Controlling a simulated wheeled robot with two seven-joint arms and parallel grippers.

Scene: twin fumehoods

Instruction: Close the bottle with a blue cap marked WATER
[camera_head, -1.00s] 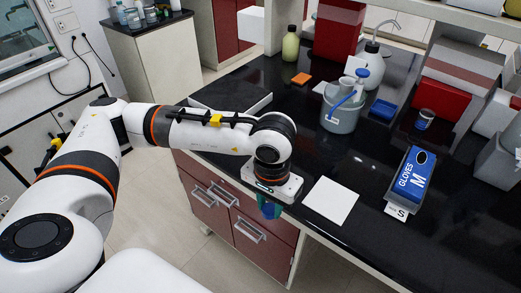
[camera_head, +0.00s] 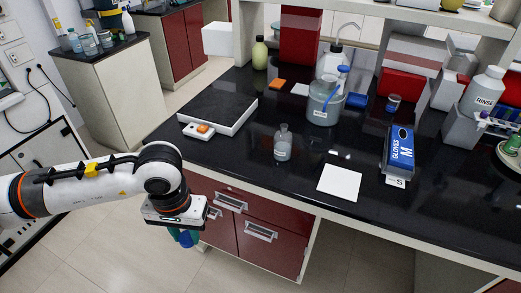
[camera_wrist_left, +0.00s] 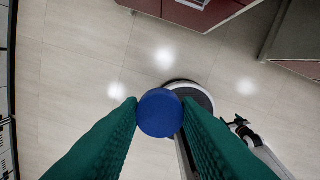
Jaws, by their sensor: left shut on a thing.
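My left gripper (camera_head: 185,238) hangs off the front-left edge of the bench, in front of the red drawers, with its fingers pointing down. In the left wrist view its green fingers are shut on a round blue cap (camera_wrist_left: 160,113), held over the floor. In the head view the cap cannot be made out clearly. A small clear bottle (camera_head: 283,146) with a narrow neck stands upright on the black bench, apart from the gripper; no blue cap shows on it. No WATER marking can be read. My right gripper is in neither view.
A black-topped slab (camera_head: 215,107) and a white scale-like device (camera_head: 203,130) lie to the left. Bench around the bottle is clear.

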